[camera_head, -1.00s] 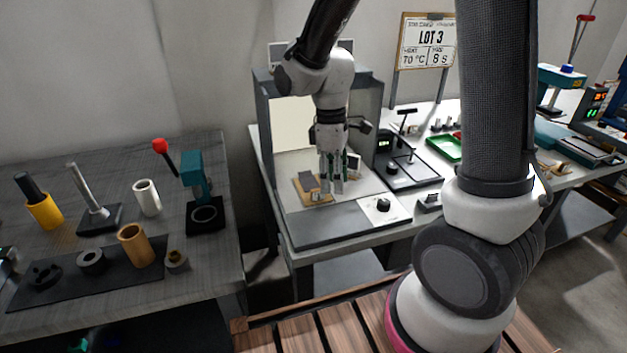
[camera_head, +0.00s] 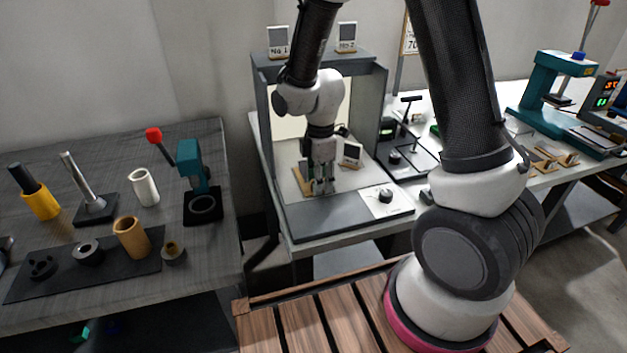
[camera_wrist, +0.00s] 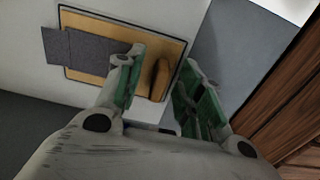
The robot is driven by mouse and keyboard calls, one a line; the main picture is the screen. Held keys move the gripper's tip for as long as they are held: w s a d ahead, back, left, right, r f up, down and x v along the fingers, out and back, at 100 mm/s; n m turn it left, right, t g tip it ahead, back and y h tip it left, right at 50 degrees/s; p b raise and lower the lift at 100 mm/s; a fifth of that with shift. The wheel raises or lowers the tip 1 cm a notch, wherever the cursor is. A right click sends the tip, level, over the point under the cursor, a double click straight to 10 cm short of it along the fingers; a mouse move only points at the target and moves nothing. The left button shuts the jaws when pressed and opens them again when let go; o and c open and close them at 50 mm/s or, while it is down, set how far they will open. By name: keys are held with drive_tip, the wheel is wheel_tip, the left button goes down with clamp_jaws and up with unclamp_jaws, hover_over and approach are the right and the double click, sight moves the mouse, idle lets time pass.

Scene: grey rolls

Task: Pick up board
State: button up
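The tan board (camera_wrist: 184,22) lies flat with a dark edge. A grey sheet (camera_wrist: 85,55) lies on it and overhangs one side. A raised brown grip (camera_wrist: 160,80) stands near its other end. My gripper (camera_wrist: 160,75) is open, with its green-padded fingers apart on either side of the grip. I cannot tell whether either finger touches it. In the head view the board (camera_head: 301,180) lies inside a grey booth, partly hidden by my gripper (camera_head: 322,188), which points down over its right side.
The booth (camera_head: 262,110) has side walls and a top close around my arm. The left bench (camera_head: 120,290) holds several parts and a small press.

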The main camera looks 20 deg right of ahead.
drive_tip(key=shift+f, duration=0.2)
clamp_jaws()
